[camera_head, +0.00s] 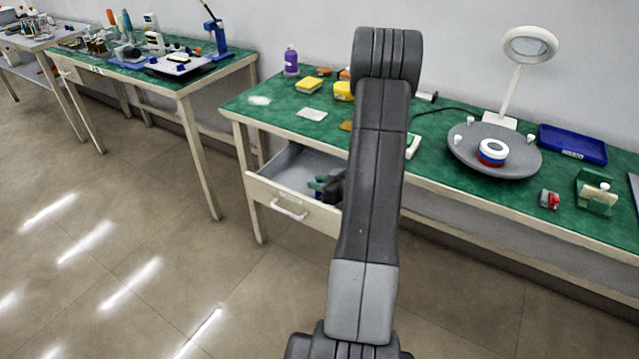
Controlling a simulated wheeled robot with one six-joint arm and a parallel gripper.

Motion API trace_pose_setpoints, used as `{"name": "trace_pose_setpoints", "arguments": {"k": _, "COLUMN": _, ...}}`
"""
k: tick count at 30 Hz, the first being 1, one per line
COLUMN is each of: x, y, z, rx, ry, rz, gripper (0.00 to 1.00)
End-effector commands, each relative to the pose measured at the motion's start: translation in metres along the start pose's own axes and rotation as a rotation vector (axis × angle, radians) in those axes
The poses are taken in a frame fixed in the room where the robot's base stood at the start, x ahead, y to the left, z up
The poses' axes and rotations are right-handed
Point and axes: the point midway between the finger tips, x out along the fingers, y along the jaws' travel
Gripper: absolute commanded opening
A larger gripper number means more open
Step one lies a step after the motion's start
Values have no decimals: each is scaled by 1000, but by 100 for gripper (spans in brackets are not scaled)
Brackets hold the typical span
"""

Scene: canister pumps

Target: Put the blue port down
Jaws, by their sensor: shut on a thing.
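My gripper (322,187) shows as a dark shape with green tips, partly behind my arm, in or just over the open drawer (283,166) of the middle bench. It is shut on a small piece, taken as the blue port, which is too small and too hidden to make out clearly. I cannot tell whether the piece touches the drawer floor.
The green bench top (268,110) holds a purple bottle (291,61), yellow blocks and a white card. To the right are a grey round turntable (465,158) with a ring stack, a magnifier lamp (530,45) and a blue tray (572,143). The drawer's left part looks bare.

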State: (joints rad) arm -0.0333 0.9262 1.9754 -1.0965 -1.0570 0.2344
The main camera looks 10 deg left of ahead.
Motion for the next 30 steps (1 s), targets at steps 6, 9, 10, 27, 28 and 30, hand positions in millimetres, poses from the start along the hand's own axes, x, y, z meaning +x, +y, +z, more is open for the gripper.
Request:
{"name": "trace_pose_setpoints", "arguments": {"k": 6, "x": 0, "y": 0, "z": 1, "rx": 0, "ry": 0, "rz": 0, "gripper": 43}}
{"name": "trace_pose_setpoints", "arguments": {"k": 9, "x": 0, "y": 0, "z": 1, "rx": 0, "ry": 0, "rz": 0, "gripper": 43}}
{"name": "trace_pose_setpoints", "arguments": {"k": 10, "x": 0, "y": 0, "z": 1, "rx": 0, "ry": 0, "rz": 0, "gripper": 43}}
{"name": "trace_pose_setpoints", "arguments": {"k": 27, "x": -69, "y": 2, "z": -3, "rx": 3, "ry": 1, "rz": 6, "gripper": 43}}
{"name": "trace_pose_setpoints", "arguments": {"k": 28, "x": -74, "y": 2, "z": -3, "rx": 2, "ry": 1, "rz": 5, "gripper": 43}}
{"name": "trace_pose_setpoints", "arguments": {"k": 30, "x": -86, "y": 2, "z": -3, "rx": 2, "ry": 1, "rz": 5, "gripper": 43}}
